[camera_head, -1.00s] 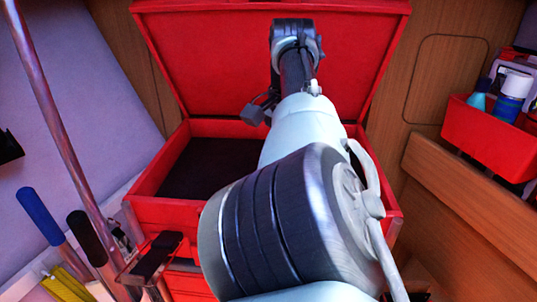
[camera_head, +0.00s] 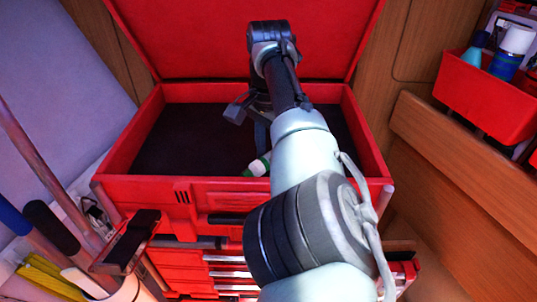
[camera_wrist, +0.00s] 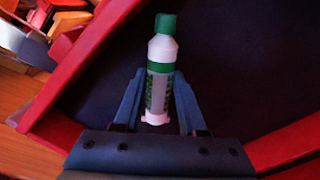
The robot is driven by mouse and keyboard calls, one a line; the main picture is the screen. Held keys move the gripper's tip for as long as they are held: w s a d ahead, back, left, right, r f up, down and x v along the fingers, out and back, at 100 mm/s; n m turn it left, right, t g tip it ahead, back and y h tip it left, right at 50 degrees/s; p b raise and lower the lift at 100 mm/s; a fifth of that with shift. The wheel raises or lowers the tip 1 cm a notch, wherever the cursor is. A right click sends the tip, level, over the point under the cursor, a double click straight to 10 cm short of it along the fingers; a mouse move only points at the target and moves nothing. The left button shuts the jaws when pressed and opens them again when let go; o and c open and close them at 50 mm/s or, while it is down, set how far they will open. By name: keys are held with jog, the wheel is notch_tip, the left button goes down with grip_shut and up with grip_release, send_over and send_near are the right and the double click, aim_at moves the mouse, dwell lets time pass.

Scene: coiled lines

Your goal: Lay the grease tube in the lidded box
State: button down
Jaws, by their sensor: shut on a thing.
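The grease tube (camera_wrist: 159,75), white with a green cap and green print, is between the two fingers of my gripper (camera_wrist: 160,88) in the wrist view. The fingers are shut on its body. In the head view, a green and white part of the tube (camera_head: 257,166) shows beside my arm, over the box's dark inside. The lidded box (camera_head: 130,150) is red with a dark floor, and its red lid (camera_head: 190,40) stands open at the back. My arm hides most of the gripper and part of the box in the head view. Whether the tube touches the floor, I cannot tell.
A red bin (camera_head: 482,95) with a blue and white can (camera_head: 512,50) hangs at the right. Red drawers (camera_head: 185,258) are below the box. Long handles (camera_head: 50,228) stand at the left. The box floor's left part is clear.

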jog(key=shift+f, duration=0.9)
jog(key=shift+f, duration=0.15)
jog(key=shift+c, duration=2.4)
grip_release()
